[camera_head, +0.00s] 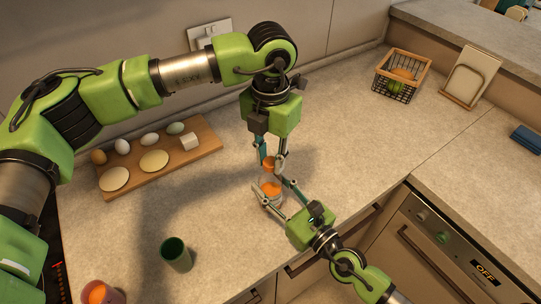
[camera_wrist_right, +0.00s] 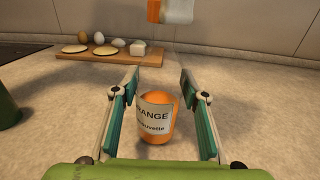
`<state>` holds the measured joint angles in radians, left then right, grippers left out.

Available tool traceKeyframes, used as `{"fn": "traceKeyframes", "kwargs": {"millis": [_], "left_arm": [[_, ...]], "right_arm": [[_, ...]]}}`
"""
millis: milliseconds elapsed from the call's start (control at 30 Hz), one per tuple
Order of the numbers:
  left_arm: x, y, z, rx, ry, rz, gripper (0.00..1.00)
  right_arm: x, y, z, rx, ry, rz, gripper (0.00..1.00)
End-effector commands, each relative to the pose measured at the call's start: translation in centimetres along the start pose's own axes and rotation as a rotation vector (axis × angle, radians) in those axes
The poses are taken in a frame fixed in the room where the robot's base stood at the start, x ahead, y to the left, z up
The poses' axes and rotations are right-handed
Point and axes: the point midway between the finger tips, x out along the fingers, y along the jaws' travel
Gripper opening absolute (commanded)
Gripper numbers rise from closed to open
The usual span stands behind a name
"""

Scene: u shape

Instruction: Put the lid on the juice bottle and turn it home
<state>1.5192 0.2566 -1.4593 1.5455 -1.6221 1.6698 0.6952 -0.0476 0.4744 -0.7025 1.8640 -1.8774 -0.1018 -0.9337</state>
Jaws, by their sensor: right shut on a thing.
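The juice bottle (camera_head: 271,187) stands upright on the counter, with orange contents. In the right wrist view, the bottle (camera_wrist_right: 155,122) shows its pale label between the fingers. My right gripper (camera_head: 269,199) comes from the lower right and is shut on the bottle. My left gripper (camera_head: 271,158) points down from above and is shut on an orange lid (camera_head: 269,164). The lid is above the bottle and apart from it. It also shows at the top of the right wrist view, where the lid (camera_wrist_right: 153,11) is partly cut off.
A green cup (camera_head: 175,256) stands at the front left, near an orange-filled cup (camera_head: 103,293). A wooden board (camera_head: 207,135) with eggs, flat discs and a white block lies at the back left. A wire basket (camera_head: 402,78) stands at the back right. The counter's right middle is clear.

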Motion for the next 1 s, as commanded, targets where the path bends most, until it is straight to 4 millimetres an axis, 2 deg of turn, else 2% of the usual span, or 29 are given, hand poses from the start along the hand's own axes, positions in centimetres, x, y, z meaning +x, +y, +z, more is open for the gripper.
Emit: {"fn": "traceKeyframes", "kwargs": {"millis": [133,233,600,767,800,833,1000], "left_arm": [[-0.02,0.03,0.0,0.016,0.0,0.001,0.0],[0.0,0.03,0.0,0.103,0.0,0.001,0.0],[0.08,0.04,0.01,0.75,0.0,0.0,0.0],[0.08,0.04,0.02,0.747,0.0,0.0,0.0],[0.08,0.05,0.02,0.747,0.0,0.001,0.33],[0.08,0.05,0.02,0.746,0.0,0.001,0.39],[0.08,0.04,0.02,0.745,0.0,0.0,0.39]], "right_arm": [[0.01,0.0,0.03,0.001,-0.001,0.0,0.0],[0.01,0.0,0.03,0.001,-0.001,0.0,0.0],[0.01,0.0,0.03,0.001,-0.001,0.0,0.0],[0.0,0.0,0.03,0.001,-0.001,0.0,0.0],[0.0,0.0,0.03,0.001,-0.001,0.0,0.0],[0.0,0.0,0.03,0.001,-0.001,0.0,0.0],[0.0,0.0,0.03,0.001,-0.001,0.0,0.0]]}}
